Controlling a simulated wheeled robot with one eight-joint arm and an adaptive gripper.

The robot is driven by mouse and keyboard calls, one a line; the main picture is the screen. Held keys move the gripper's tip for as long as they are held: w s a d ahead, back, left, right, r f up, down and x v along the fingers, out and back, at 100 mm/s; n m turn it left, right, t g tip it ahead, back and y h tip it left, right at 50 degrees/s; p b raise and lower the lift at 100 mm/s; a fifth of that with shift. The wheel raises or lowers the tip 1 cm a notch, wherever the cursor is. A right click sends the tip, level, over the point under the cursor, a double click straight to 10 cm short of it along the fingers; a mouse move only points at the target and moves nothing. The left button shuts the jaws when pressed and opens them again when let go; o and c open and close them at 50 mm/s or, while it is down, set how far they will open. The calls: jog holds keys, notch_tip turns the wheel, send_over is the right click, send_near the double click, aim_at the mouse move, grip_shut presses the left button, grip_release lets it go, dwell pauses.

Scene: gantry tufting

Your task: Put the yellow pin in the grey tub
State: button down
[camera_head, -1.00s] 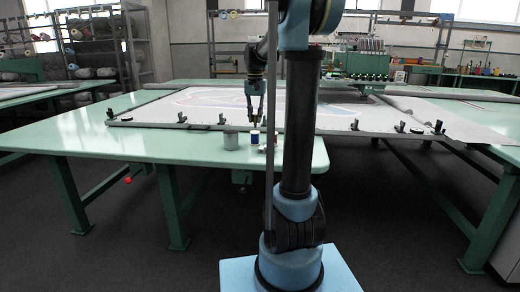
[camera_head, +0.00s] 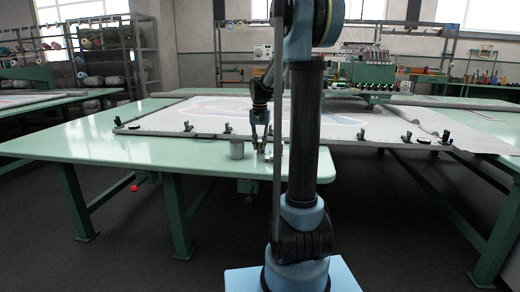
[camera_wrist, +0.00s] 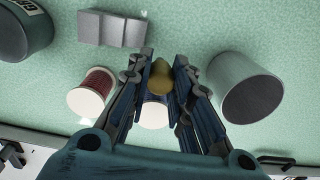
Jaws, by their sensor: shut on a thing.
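The yellow pin shows as a dull olive-yellow rounded piece (camera_wrist: 160,76) between the two fingers in the wrist view. My gripper (camera_wrist: 161,68) is shut on it; the fingers hide part of the pin. In the head view my gripper (camera_head: 261,148) is low at the near table edge, and the pin is too small to make out. The grey tub (camera_head: 237,149) stands upright on the table just left of my gripper. In the wrist view the tub (camera_wrist: 238,84) is to the right of the fingers, apart from them, with its dark round mouth showing.
A white-ended spool with blue (camera_wrist: 154,112) is close beside the fingers. A dark red spool (camera_wrist: 92,90) stands left of them. A grey block (camera_wrist: 110,29) and a dark round container (camera_wrist: 24,28) lie along the top. The green table (camera_head: 120,140) is clear to the left.

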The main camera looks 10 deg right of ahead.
jog(key=shift+f, duration=0.9)
jog(key=c, duration=1.4)
grip_release()
jog(key=shift+c, duration=0.2)
